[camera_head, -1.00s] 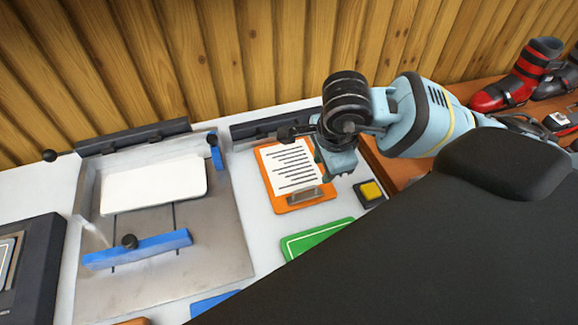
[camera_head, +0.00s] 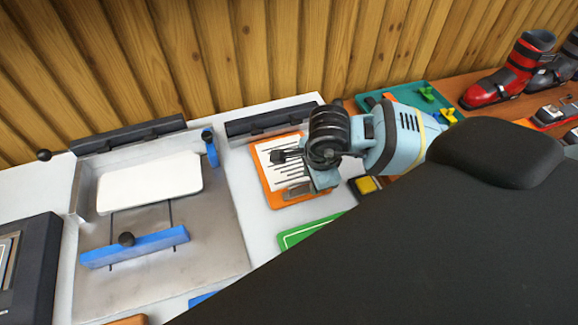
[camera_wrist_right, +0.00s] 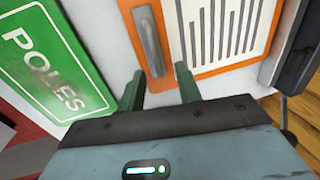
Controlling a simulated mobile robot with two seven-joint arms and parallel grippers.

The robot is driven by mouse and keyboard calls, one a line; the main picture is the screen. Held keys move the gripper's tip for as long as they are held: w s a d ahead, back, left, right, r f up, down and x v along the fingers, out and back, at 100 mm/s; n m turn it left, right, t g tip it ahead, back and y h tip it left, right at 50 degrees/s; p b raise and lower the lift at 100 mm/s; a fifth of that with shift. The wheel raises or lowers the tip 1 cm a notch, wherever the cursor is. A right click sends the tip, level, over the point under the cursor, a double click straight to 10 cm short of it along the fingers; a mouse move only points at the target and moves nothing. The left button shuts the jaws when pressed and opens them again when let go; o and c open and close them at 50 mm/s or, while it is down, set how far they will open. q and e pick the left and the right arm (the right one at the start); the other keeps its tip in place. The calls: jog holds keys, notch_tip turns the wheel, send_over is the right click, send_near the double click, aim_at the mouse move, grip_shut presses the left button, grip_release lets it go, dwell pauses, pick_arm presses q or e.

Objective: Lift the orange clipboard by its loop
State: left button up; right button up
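The orange clipboard (camera_head: 270,190) lies flat on the white bench, with a printed white sheet (camera_head: 268,160) on it and a grey metal clip (camera_head: 297,190) at its near end. My right gripper (camera_head: 318,184) is over the clipboard's right side, close to the clip, and hides part of the board. In the right wrist view, the clipboard (camera_wrist_right: 195,75) and its clip (camera_wrist_right: 149,42) lie just ahead of the right gripper (camera_wrist_right: 162,82). Its two green fingers are apart, with nothing between them. I cannot make out a separate loop. My left gripper is out of view.
A green board (camera_wrist_right: 42,60) marked POLES lies beside the clipboard. A black-and-yellow button (camera_head: 367,185) is close to my right gripper. A metal plate with a blue bar (camera_head: 135,247) is at left. A teal tray (camera_head: 433,98) and red boot (camera_head: 510,70) stand at right.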

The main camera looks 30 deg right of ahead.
grip_shut()
dwell(1.4)
